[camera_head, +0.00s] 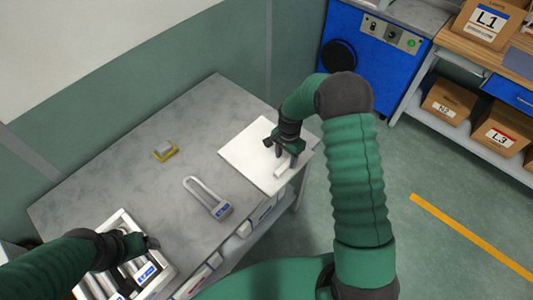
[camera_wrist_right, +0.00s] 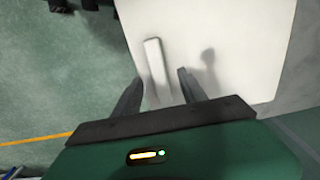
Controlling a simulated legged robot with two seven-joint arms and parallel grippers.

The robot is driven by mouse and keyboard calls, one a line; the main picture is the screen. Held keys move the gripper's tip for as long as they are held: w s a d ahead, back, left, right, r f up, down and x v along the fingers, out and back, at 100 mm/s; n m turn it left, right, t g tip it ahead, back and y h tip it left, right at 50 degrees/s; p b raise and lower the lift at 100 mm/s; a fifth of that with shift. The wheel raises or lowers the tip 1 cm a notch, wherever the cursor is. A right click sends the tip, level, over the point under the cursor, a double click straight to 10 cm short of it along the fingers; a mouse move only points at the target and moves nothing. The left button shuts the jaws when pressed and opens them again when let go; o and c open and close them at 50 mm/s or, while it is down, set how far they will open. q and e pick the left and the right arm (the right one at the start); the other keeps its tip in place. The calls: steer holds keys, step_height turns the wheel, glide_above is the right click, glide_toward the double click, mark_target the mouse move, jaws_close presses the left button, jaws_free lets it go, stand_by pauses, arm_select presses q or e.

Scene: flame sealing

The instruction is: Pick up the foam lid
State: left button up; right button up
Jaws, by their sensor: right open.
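The foam lid (camera_head: 250,153) is a flat white square lying at the right end of the grey table. A raised white bar (camera_head: 285,171) stands on it near its right edge. My right gripper (camera_head: 286,158) is open over this bar. In the right wrist view, the bar (camera_wrist_right: 154,62) shows ahead of and between the two open fingers of the right gripper (camera_wrist_right: 160,77), with a gap on each side. The lid (camera_wrist_right: 235,45) fills the upper right there. My left gripper (camera_head: 148,244) is by the tray at the lower left; its fingers are unclear.
A tray (camera_head: 163,277) with metal parts stands at the table's (camera_head: 212,120) lower left. A padlock-like item (camera_head: 220,211) and a small yellow-grey block (camera_head: 165,151) lie mid-table. A blue machine (camera_head: 370,70) and a shelf with boxes (camera_head: 449,100) stand at the upper right.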

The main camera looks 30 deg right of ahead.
mark_target(287, 163)
steer(key=f, duration=0.2)
steer(key=d+f, duration=0.1)
steer(key=f, duration=0.1)
steer(key=shift+f+p, duration=0.15)
steer(key=shift+p, duration=0.15)
steer(key=shift+a, duration=0.4)
steer(key=shift+c, duration=1.8)
steer(key=shift+d, duration=0.2)
jaws_close()
